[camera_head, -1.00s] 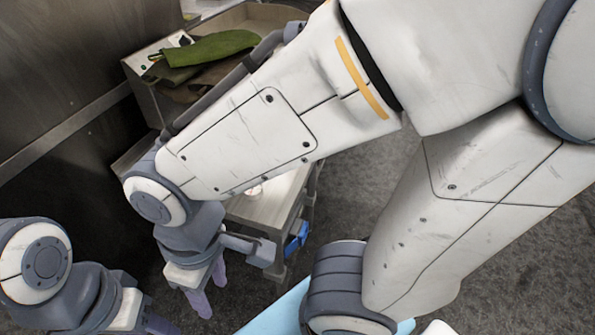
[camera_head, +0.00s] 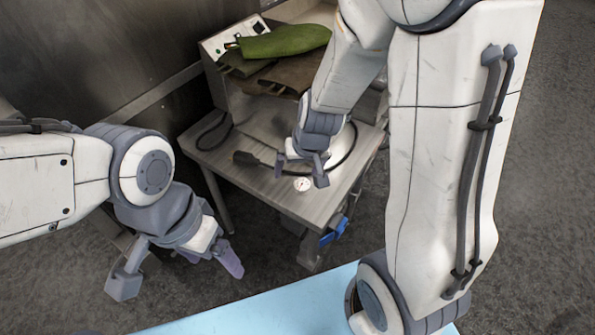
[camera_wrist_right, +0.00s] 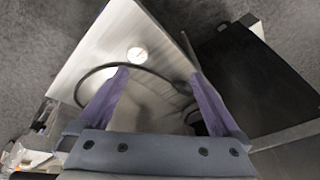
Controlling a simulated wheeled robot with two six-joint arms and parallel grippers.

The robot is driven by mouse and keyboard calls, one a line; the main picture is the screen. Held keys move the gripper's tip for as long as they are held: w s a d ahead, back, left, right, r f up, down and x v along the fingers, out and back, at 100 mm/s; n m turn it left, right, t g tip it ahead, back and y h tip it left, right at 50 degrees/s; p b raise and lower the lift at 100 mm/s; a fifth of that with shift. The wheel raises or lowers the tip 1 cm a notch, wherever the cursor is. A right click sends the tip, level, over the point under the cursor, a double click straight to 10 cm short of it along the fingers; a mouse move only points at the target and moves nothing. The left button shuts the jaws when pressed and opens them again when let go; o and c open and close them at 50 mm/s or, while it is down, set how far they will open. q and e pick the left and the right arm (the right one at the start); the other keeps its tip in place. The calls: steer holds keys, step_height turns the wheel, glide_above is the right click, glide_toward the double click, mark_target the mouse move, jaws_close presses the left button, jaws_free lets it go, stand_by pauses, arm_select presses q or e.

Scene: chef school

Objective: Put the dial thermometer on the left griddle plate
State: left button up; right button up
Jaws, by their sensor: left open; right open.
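The dial thermometer (camera_head: 303,184), a small white round dial, lies on the metal table near its front edge. It also shows in the right wrist view (camera_wrist_right: 137,54), ahead of the fingers and apart from them. My right gripper (camera_head: 308,172) is open and empty just above and behind the dial in the head view. My left gripper (camera_head: 212,260) is open and empty, left of the table and lower in the picture.
A black cable curls across the metal table (camera_head: 262,190). A blue item (camera_head: 334,230) hangs at its front. A light-blue surface (camera_head: 270,312) is nearest. A dark wall rises at left.

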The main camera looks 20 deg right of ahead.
steer(key=w+f+m+h, duration=0.1)
steer(key=w+f+m, duration=0.1)
steer(key=w+f, duration=0.35)
steer(key=m+h, duration=0.2)
glide_toward(302, 184)
steer(key=b+x, duration=0.3)
steer(key=x, duration=0.1)
steer(key=shift+s+d+f, duration=0.1)
steer(key=shift+s+d, duration=0.05)
steer(key=shift+s, duration=0.2)
steer(key=b+x, duration=0.1)
steer(key=x, duration=0.4)
steer(key=shift+w+b, duration=0.35)
steer(key=shift+w, duration=0.05)
steer(key=c, duration=1.5)
